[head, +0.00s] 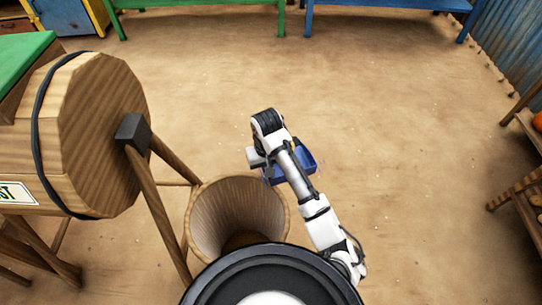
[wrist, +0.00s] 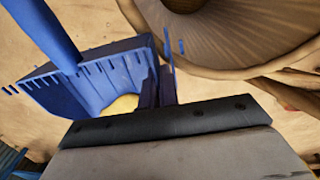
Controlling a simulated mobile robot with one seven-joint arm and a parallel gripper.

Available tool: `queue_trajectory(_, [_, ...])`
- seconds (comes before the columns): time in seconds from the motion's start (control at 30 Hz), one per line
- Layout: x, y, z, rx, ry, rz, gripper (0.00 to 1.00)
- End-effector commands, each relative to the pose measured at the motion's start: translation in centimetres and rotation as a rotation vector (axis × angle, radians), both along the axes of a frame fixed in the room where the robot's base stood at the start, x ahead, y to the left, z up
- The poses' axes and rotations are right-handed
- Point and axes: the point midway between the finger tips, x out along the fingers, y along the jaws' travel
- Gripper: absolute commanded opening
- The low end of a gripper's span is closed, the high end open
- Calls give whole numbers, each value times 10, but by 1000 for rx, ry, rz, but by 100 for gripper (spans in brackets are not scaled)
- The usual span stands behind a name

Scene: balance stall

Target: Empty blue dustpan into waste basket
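The blue dustpan (head: 306,160) is off the floor by my gripper, just to the upper right of the waste basket in the head view, partly hidden by my arm. In the wrist view the dustpan (wrist: 88,88) shows its toothed edge and a handle toward the upper left. A yellow piece (wrist: 122,105) lies in its pan. My gripper (wrist: 159,84) has its fingers close together at the dustpan's side wall, shut on it. The wooden waste basket (head: 212,210) stands upright with an open top. Its rim fills the upper right of the wrist view (wrist: 250,68).
A large wooden barrel (head: 105,130) on slanted legs stands left of the basket, one leg close to its rim. Green (head: 200,5) and blue (head: 390,5) benches stand at the back. A wooden shelf is at the right edge. The middle floor is clear.

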Motion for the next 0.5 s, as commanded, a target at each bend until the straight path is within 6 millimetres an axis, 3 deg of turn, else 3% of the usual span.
queue_trajectory(0.1, [-39,11,8,16,-20,19,0])
queue_trajectory(0.37, [-89,24,18,16,-41,55,0])
queue_trajectory(0.5, [-124,34,22,21,-56,80,0])
